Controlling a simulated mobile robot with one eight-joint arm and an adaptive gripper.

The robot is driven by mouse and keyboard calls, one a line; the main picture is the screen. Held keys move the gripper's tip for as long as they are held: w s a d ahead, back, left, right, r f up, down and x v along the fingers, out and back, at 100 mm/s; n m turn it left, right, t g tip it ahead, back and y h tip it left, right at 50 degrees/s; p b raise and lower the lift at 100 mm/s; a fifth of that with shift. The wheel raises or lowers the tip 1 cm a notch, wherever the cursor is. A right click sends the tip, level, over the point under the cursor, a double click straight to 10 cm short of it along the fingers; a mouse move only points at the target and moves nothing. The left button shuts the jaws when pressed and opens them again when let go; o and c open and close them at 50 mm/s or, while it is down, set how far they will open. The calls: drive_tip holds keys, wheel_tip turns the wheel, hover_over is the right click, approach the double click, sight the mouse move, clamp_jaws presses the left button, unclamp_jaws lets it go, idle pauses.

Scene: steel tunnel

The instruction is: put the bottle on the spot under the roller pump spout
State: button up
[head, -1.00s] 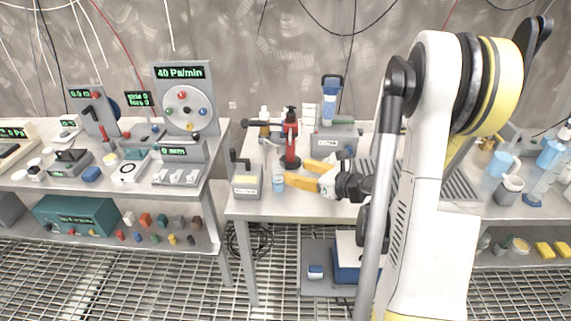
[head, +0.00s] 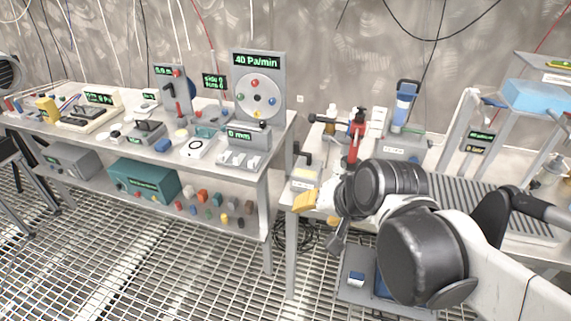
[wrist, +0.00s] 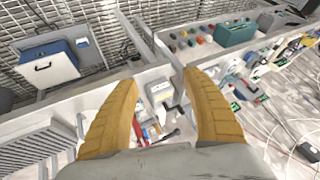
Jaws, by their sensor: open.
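My gripper (head: 306,201) is open, its yellow fingers over the front left corner of the middle table (head: 284,201). In the wrist view my gripper (wrist: 160,78) has its fingers wide apart with nothing held between them. A pale box with a dark crank (head: 304,178), perhaps the roller pump, stands just behind the fingers; the box also shows between them in the wrist view (wrist: 159,93). I cannot make out its spout or the spot.
A red stand (head: 356,136) and a grey unit with a blue-topped column (head: 404,104) stand behind my arm. The left bench (head: 275,150) carries instruments and is split from the middle table by a narrow gap. A ribbed tray (head: 475,195) lies right.

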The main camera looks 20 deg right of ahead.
drive_tip(key=shift+s+a+r+n+h, duration=0.1)
drive_tip(key=shift+s+r+n+h, duration=0.1)
drive_tip(key=shift+s+n, duration=0.65)
drive_tip(key=shift+s+a+r+n+h, duration=0.15)
drive_tip(key=shift+s+n, duration=0.35)
drive_tip(key=shift+n, duration=0.6)
drive_tip(key=shift+s+a+r+n+h, duration=0.15)
drive_tip(key=shift+s+n+h, duration=0.1)
drive_tip(key=shift+s+n, duration=0.6)
